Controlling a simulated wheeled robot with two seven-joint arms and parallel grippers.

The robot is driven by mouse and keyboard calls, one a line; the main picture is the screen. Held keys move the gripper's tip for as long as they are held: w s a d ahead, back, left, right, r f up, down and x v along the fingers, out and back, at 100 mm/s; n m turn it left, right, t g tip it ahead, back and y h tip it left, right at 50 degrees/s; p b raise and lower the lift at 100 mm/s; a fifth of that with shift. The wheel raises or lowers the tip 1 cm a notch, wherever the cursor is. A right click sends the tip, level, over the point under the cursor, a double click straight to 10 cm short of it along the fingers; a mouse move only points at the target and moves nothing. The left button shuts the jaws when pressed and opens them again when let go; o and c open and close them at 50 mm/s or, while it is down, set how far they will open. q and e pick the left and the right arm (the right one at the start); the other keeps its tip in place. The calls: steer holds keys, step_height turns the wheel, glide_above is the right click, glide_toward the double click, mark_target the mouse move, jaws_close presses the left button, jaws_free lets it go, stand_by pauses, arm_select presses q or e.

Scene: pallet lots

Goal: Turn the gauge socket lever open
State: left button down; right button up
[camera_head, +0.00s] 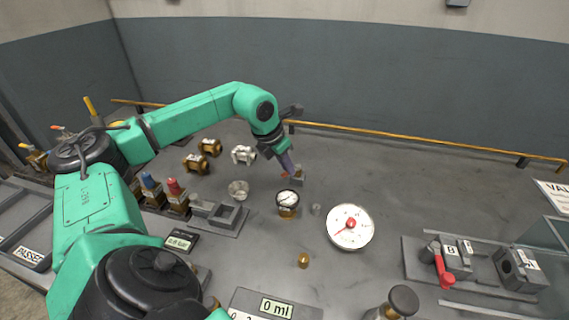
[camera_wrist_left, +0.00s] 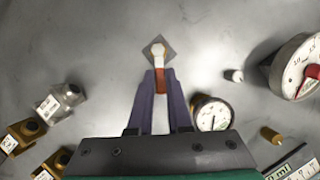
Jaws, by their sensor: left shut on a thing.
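My left gripper (camera_head: 288,165) reaches down at the back middle of the table. It is shut on a red-orange lever (camera_wrist_left: 161,76), seen between its two purple fingers in the left wrist view. The lever joins a pale rounded fitting (camera_wrist_left: 158,50) on a grey diamond-set base (camera_wrist_left: 169,42). In the head view the grey socket base (camera_head: 298,182) shows just below the fingertips, partly hidden by them. My right gripper is not in view.
A small brass-bodied gauge (camera_head: 288,198) stands close in front of the socket. A large white dial (camera_head: 350,226) lies to its right. Several brass and silver valve fittings (camera_head: 243,154) stand to the left. A fixture with a red handle (camera_head: 441,270) stands far right.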

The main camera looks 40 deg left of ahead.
arm_select(q)
steer(key=n, duration=0.1)
steer(key=d+n+y, duration=0.1)
steer(key=n, duration=0.1)
steer(key=shift+w+d+r+n+p, duration=0.1)
steer(key=shift+d+r+n+p, duration=0.1)
steer(key=shift+n+p, duration=0.15)
steer(key=shift+w+d+n+y+p, duration=0.15)
steer(key=shift+d+n+y+p, duration=0.2)
steer(key=shift+n, duration=0.55)
steer(key=shift+w+d+n+y+p, duration=0.1)
steer(key=shift+n+y, duration=0.35)
steer(key=shift+n, duration=0.4)
steer(key=c, duration=0.8)
jaws_free()
steer(key=shift+f, duration=0.1)
steer(key=shift+c, duration=0.2)
steer(key=shift+s+d, duration=0.1)
steer(key=v, duration=1.4)
steer(key=shift+w+r, duration=0.2)
steer(key=shift+r, duration=0.2)
